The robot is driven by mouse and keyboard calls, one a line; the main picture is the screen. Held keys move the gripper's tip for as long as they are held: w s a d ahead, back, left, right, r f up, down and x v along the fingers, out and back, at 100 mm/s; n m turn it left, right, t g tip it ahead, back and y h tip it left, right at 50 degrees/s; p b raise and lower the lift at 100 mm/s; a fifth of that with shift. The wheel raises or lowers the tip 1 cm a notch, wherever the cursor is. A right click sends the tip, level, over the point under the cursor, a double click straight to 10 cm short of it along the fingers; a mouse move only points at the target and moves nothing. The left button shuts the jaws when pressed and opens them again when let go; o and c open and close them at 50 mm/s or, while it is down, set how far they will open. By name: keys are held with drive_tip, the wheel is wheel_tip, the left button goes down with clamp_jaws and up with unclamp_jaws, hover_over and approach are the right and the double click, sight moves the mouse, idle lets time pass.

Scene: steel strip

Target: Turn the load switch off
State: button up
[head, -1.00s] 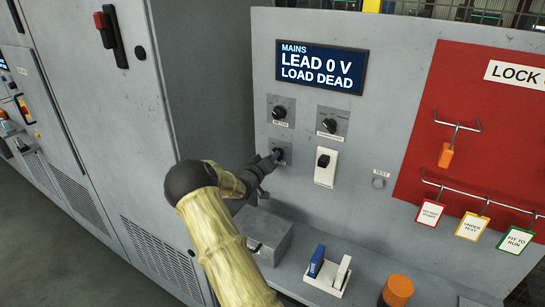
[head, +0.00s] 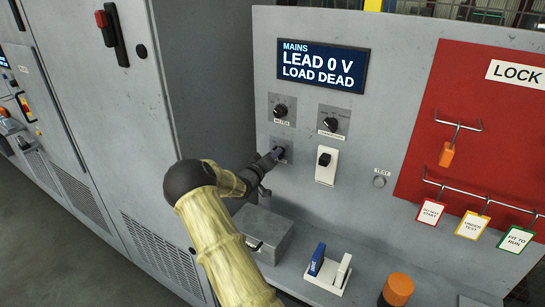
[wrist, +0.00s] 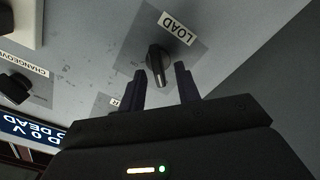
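The load switch (wrist: 157,62) is a dark rotary knob on a grey square plate labelled LOAD, seen upside down in the wrist view. Its pointer end is toward my gripper. My gripper (wrist: 160,74) is open, with one dark finger on each side of the knob's near end and gaps visible beside it. In the head view my gripper (head: 272,158) is at the panel's lower left knob and largely hides it. The display (head: 322,66) reads MAINS, LEAD 0 V, LOAD DEAD.
The meter knob (head: 281,110) sits just above, and the changeover knob (head: 331,124) is to its right. A grey box (head: 262,235) and a blue-and-white item holder (head: 327,272) stand on the shelf below.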

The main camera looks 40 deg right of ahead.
drive_tip(key=b+v, duration=0.5)
drive_tip(key=v, duration=1.2)
drive_tip(key=shift+a, duration=0.25)
